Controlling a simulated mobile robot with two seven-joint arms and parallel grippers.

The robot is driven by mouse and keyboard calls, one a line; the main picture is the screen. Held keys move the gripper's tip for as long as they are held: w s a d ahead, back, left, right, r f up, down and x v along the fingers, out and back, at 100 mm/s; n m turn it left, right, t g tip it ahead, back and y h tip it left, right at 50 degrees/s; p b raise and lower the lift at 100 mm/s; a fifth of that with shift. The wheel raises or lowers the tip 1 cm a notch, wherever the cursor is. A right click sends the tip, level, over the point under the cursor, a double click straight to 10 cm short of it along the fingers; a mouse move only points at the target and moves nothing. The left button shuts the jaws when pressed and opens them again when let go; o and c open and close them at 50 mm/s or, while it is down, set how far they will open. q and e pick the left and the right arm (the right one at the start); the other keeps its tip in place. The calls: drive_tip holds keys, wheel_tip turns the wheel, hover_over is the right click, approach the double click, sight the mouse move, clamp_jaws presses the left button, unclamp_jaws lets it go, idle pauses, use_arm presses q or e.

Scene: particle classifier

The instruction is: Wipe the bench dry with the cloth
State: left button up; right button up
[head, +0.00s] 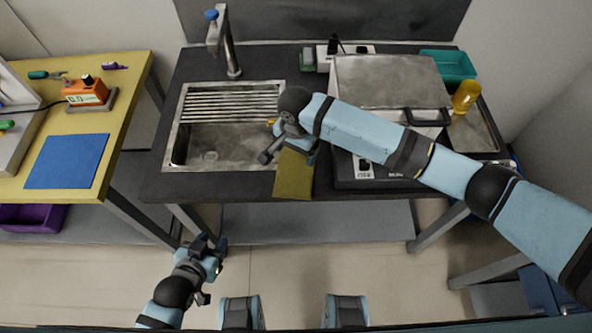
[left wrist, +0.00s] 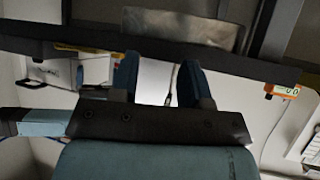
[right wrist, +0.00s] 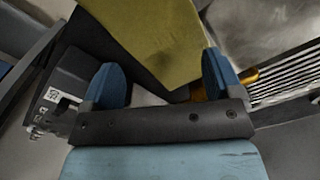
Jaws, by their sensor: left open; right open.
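The olive-yellow cloth (head: 294,178) lies over the front edge of the dark bench (head: 262,62), just right of the sink, and hangs down. Its upper part is hidden behind my right arm in the head view. My right gripper (head: 268,156) is open, above and beside the cloth. In the right wrist view the cloth (right wrist: 150,40) spreads beyond and between the open fingers (right wrist: 160,78), and I cannot tell whether they touch it. My left gripper (head: 212,245) is open and empty, low in front of the bench. No water is clearly visible on the bench.
A sink (head: 222,145) with a ribbed drainer and tap (head: 226,45) fills the bench's left part. A large grey-lidded machine (head: 385,80) stands right of the cloth. A yellow bottle (head: 465,97) and teal tray (head: 448,64) are farther right. A yellow table (head: 120,90) stands left.

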sight(296, 167)
wheel_tip(296, 167, down, 3)
drive_tip(key=b, duration=0.2)
drive_tip(key=shift+f+b, duration=0.1)
drive_tip(key=shift+b, duration=0.25)
drive_tip(key=shift+f+p, duration=0.25)
drive_tip(key=shift+p, duration=0.2)
drive_tip(key=shift+f, duration=0.55)
use_arm(q)
drive_tip(key=shift+w+d+f, duration=0.1)
drive_tip(key=shift+f, duration=0.5)
drive_tip(key=shift+w+d+f, duration=0.1)
drive_tip(key=shift+f, duration=0.45)
use_arm(e)
drive_tip(key=shift+f, duration=0.15)
clamp_jaws()
use_arm(q)
wheel_tip(296, 167, up, 12)
drive_tip(key=a+p, duration=0.1)
drive_tip(key=p, duration=1.2)
drive_tip(key=shift+s+r+p, duration=0.2)
drive_tip(key=shift+s+p, duration=0.1)
drive_tip(key=shift+p, duration=0.05)
use_arm(e)
wheel_tip(296, 167, up, 12)
